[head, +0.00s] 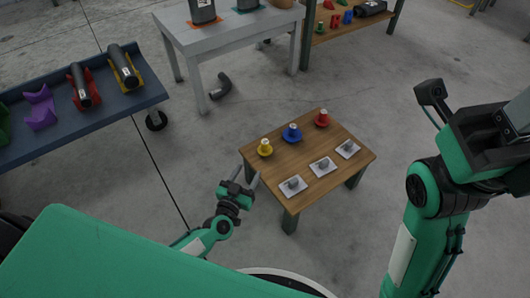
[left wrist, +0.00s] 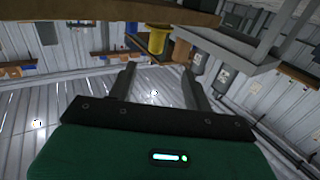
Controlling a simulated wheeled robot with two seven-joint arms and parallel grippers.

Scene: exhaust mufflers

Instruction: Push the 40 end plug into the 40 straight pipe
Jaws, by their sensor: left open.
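Two dark straight pipes lie on the blue cart at the left of the head view, one in a red cradle (head: 82,86) and one in a yellow cradle (head: 126,68). Small grey pieces, one on each white plate, stand on the low wooden table; the near-left one (head: 293,183) is closest to my left gripper. I cannot tell which piece is the 40 end plug, nor which pipe is the 40. My left gripper (head: 250,175) is open and empty beside the table's left edge. The left wrist view (left wrist: 158,85) shows its fingers apart. My right arm shows at the right; its fingers are unclear.
The low table (head: 310,148) also bears yellow (head: 265,148), blue (head: 292,133) and red (head: 322,119) flanged pieces. A grey table (head: 235,38) and a wooden shelf (head: 345,30) stand behind. A dark bent pipe (head: 221,87) lies on the floor. Floor between cart and low table is clear.

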